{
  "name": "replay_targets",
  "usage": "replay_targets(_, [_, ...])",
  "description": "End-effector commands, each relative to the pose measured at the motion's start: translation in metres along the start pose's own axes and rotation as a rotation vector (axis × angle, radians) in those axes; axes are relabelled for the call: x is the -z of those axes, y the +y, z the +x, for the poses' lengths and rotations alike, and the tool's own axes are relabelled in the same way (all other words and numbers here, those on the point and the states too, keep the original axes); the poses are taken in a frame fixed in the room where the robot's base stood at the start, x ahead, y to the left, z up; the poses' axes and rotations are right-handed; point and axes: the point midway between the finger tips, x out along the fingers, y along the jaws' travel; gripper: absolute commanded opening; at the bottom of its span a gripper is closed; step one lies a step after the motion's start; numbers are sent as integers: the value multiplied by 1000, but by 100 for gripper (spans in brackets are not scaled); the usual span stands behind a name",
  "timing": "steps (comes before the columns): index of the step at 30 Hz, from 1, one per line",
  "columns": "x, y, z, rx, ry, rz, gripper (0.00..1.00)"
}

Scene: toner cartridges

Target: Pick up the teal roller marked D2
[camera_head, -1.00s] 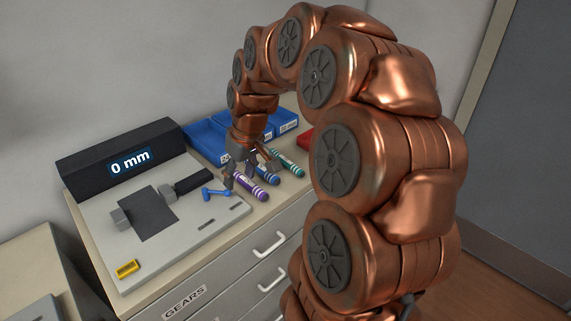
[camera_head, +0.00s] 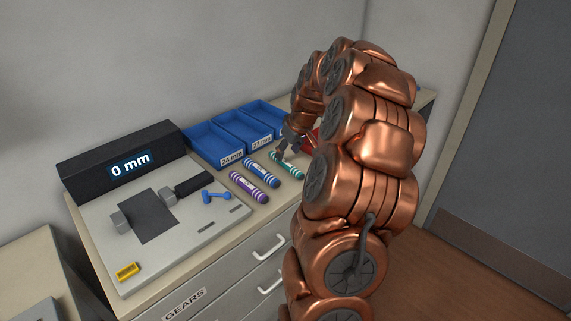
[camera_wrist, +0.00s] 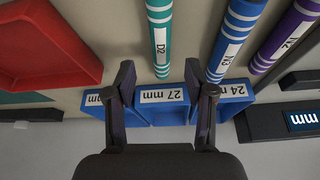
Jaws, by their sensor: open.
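The teal roller marked D2 (camera_head: 287,165) lies on the bench top, rightmost of three rollers, partly hidden by my arm in the head view. My gripper (camera_head: 281,154) is open and empty, close to the teal roller's far end.
A blue roller (camera_head: 261,173) and a purple roller (camera_head: 249,187) lie left of the teal one. Blue bins (camera_head: 206,143) labelled 24 mm and 27 mm stand behind. A red tray (camera_wrist: 45,45) is at the wrist view's left. A measuring device (camera_head: 128,160) reads 0 mm.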

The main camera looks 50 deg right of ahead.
Motion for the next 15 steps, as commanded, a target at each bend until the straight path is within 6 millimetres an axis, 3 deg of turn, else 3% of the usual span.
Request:
replay_targets(9, [-2, -2, 36, 2, -3, 0, 54])
replay_targets(15, [-2, -1, 46, 0, -1, 0, 54])
